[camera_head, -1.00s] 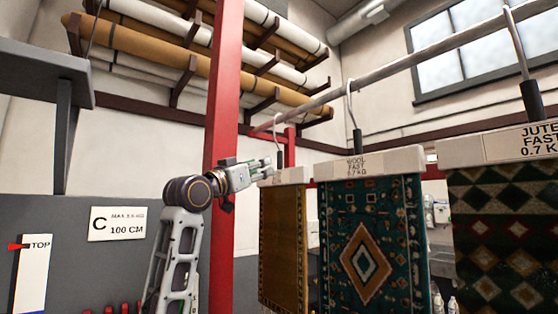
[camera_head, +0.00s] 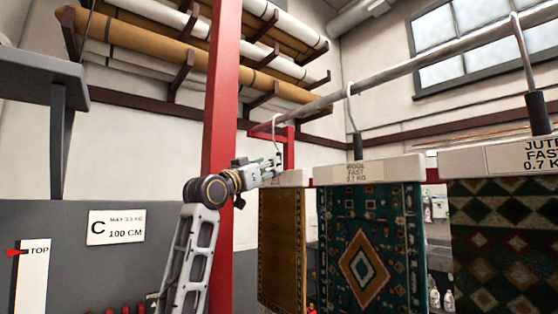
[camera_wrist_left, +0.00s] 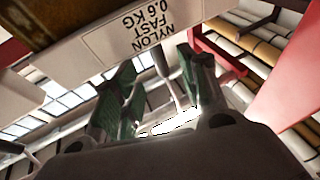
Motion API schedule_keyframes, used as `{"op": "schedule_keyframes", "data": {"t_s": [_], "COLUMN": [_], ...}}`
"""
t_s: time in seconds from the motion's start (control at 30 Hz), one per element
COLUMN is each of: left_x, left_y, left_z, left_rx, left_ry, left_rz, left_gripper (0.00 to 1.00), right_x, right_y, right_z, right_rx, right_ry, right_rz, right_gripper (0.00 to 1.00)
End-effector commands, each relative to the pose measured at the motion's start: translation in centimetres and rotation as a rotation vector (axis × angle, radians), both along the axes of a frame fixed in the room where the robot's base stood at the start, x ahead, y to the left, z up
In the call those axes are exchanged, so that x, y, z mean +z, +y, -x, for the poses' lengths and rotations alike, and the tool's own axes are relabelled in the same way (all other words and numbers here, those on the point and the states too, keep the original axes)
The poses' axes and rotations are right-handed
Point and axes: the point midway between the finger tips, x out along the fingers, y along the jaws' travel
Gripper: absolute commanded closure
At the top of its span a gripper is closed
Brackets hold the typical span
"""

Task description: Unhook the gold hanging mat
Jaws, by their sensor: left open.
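The gold mat (camera_head: 279,245) hangs at the left end of the row, below a pale clamp bar (camera_head: 293,178). In the left wrist view the bar's label (camera_wrist_left: 135,42) reads NYLON FAST 0.6 KG. A thin hook (camera_head: 275,128) rises from the bar to the metal rail (camera_head: 385,72). My left gripper (camera_head: 273,163) is at the hook's lower stem, just above the bar. In the left wrist view its open fingers (camera_wrist_left: 163,72) stand on either side of the pale stem (camera_wrist_left: 176,90); contact cannot be told. My right gripper is not in view.
A teal patterned mat (camera_head: 365,250) hangs close right of the gold one, and a diamond-patterned mat (camera_head: 505,240) hangs farther right. A red post (camera_head: 222,90) stands just left of the gripper. Rolled rugs (camera_head: 180,50) lie on wall racks behind.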

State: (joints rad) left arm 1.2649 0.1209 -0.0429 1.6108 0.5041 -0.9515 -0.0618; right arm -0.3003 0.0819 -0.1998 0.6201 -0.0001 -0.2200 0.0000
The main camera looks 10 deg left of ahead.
Motion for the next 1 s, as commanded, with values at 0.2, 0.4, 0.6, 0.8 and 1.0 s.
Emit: {"op": "schedule_keyframes", "data": {"t_s": [0.2, 0.4, 0.6, 0.8, 1.0], "left_x": [0.6, 0.8, 1.1, 1.3, 1.7], "left_y": [-0.4, -0.7, -1.0, -1.3, -1.7], "left_z": [-0.9, -1.7, -2.6, -3.5, -4.3], "left_rx": [-0.001, 0.0, 0.0, 0.0, -0.001], "left_ry": [0.0, 0.0, 0.0, 0.0, 0.0], "left_rz": [0.0, 0.0, 0.0, 0.0, 0.0], "left_gripper": [0.57, 0.57, 0.57, 0.57, 0.57], "right_x": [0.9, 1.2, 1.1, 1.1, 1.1], "right_y": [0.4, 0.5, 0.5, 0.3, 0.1], "right_z": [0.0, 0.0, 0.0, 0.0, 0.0], "right_rx": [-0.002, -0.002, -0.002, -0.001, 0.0], "right_ry": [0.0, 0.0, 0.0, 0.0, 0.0], "right_rz": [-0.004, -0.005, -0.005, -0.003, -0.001], "right_gripper": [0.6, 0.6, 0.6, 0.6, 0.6]}}
